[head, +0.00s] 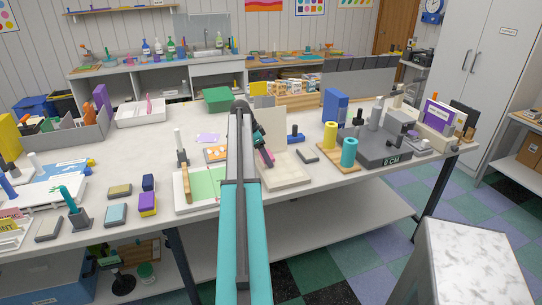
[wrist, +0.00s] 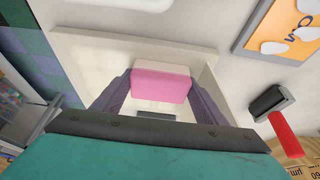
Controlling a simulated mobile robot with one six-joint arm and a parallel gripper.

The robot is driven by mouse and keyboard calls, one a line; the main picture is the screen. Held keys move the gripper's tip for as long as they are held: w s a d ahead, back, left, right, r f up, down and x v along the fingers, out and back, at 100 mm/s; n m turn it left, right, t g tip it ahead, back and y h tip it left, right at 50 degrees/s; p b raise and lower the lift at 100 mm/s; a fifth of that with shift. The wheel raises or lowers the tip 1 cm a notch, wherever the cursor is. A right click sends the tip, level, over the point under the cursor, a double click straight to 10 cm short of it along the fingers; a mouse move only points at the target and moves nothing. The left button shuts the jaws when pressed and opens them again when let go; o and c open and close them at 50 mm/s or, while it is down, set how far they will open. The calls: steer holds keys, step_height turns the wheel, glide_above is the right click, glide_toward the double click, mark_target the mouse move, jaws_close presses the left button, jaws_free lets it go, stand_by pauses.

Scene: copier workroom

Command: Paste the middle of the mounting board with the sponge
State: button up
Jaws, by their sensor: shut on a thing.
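My gripper (head: 260,146) is over the cream mounting board (head: 290,180) on the long white table. In the wrist view its two dark fingers (wrist: 160,98) are shut on a pink sponge (wrist: 160,90) with a paler top part, one finger on each side. The sponge shows only as a small pink patch in the head view (head: 268,157). The board's pale surface and raised rim (wrist: 95,42) surround the sponge in the wrist view. The sponge is over the board's inner area. I cannot tell whether it touches the surface. My arm and gripper hide part of the board.

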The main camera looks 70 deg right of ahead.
steer(key=shift+w+a, duration=0.8)
steer(key=shift+w, duration=0.2)
steer(key=shift+r, duration=0.15)
steer(key=shift+r+p, duration=0.3)
steer(key=shift+r, duration=0.3)
steer(key=shift+r, duration=0.15)
steer(key=shift+r+p, duration=0.6)
steer(key=shift+r, duration=0.75)
steer(key=shift+r, duration=0.15)
steer(key=shift+r+p, duration=0.8)
steer(key=shift+r, duration=1)
